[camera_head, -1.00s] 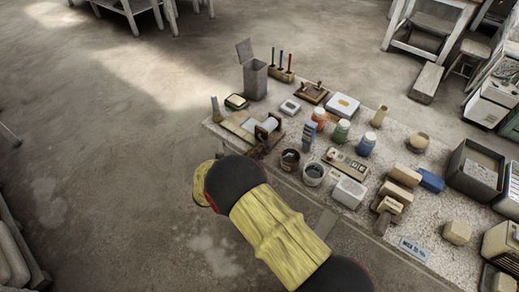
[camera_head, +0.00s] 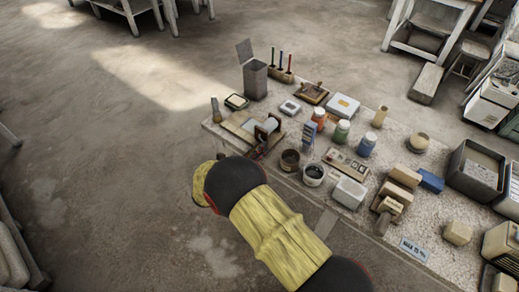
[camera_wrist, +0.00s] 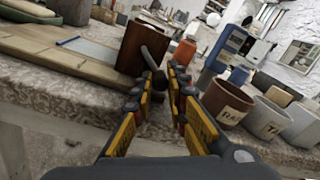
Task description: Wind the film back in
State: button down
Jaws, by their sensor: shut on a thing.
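The winder is a brown drum (camera_wrist: 143,47) at the end of a wooden board (camera_wrist: 50,47) in the wrist view. A dark crank knob (camera_wrist: 149,58) stands out from the drum's near side. A pale grey-blue sheet, which looks like the film (camera_wrist: 97,51), lies on the board and runs toward the drum. My gripper (camera_wrist: 162,82) is shut on the crank knob, its yellow-sided fingers to either side. In the head view the winder (camera_head: 267,128) sits at the table's left end, with my arm just in front of it. The grip itself is too small to tell there.
Labelled pots (camera_wrist: 225,103) stand close to the right of my fingers. Jars (camera_head: 342,131), blocks (camera_head: 350,191) and trays crowd the table (camera_head: 400,145) farther right. A tall grey bin (camera_head: 255,80) stands behind the winder. The floor left of the table is clear.

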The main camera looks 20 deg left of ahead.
dwell(0.3)
jog(key=c, duration=2)
grip_release()
jog(key=shift+c, duration=0.2)
jog(key=v, duration=1.2)
jog(key=shift+f, duration=0.15)
